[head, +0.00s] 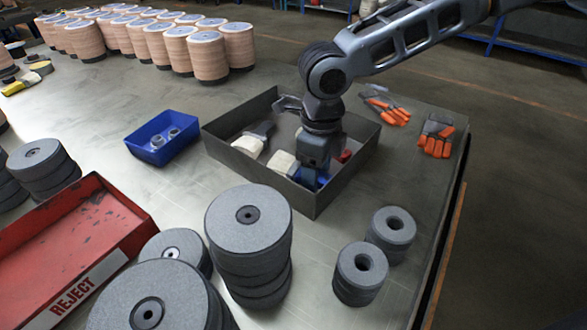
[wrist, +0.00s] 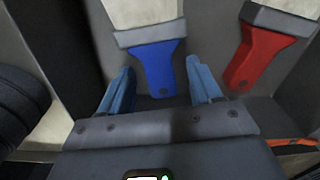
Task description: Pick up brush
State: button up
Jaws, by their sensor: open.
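A brush with a blue handle (wrist: 153,64), a grey ferrule and pale bristles lies in a dark grey tray (head: 268,178). In the wrist view its handle lies between the two blue fingers of my gripper (wrist: 163,80), which are apart, with gaps visible on both sides. A brush with a red handle (wrist: 262,55) lies to the right of it, outside the fingers. In the head view my gripper (head: 312,180) reaches down into the tray and hides much of the blue brush. A third brush with pale bristles (head: 247,146) and a dark handle lies at the tray's left.
The tray's walls stand around my gripper. A blue bin (head: 160,138) with small parts is to the left, and orange-grey gloves (head: 436,138) lie to the right. Stacks of grey discs (head: 248,240) and a red reject tray (head: 70,240) stand nearer.

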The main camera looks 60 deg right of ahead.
jog(key=c, duration=1.1)
jog(key=shift+c, duration=0.2)
